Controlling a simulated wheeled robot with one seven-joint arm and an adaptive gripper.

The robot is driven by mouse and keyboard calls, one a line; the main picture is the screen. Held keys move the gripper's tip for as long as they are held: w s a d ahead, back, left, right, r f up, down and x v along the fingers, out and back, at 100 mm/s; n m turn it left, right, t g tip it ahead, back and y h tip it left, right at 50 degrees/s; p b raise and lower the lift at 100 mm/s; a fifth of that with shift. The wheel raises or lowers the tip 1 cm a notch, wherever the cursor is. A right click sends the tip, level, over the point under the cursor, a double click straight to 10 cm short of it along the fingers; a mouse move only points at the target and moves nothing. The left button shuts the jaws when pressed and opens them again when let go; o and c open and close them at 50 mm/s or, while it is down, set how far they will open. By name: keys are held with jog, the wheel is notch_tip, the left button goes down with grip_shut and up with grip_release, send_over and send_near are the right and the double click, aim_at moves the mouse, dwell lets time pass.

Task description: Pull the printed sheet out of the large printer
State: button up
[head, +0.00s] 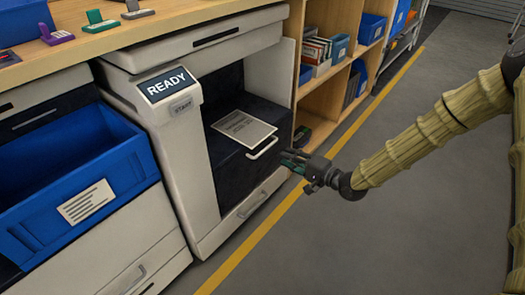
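The large printer (188,135) is a pale grey cabinet with a dark open bay and a sign reading "READY" (166,85). The printed sheet (244,128), light grey with dark print, lies flat on the dark block in the bay. Its near edge lies close to the block's front, just above a pale handle (262,149). My gripper (284,158) is right of the sheet and in front of the bay, pointing left. Its fingers look parted with nothing between them. It appears apart from the sheet.
A blue bin (75,150) stands left of the printer. A wooden shelf (325,20) with books and blue boxes stands to the right. The counter (150,35) above holds small coloured items. The grey floor (330,245) beyond the yellow line is clear.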

jog(key=w+a+y+b, duration=0.1)
jog(key=w+a+b, duration=0.5)
jog(key=w+a, duration=0.1)
jog(key=shift+w+a+r+y, duration=0.3)
jog(key=shift+w+a, duration=0.1)
jog(key=shift+w, duration=0.3)
dwell(0.3)
jog(key=shift+c, duration=0.3)
grip_shut()
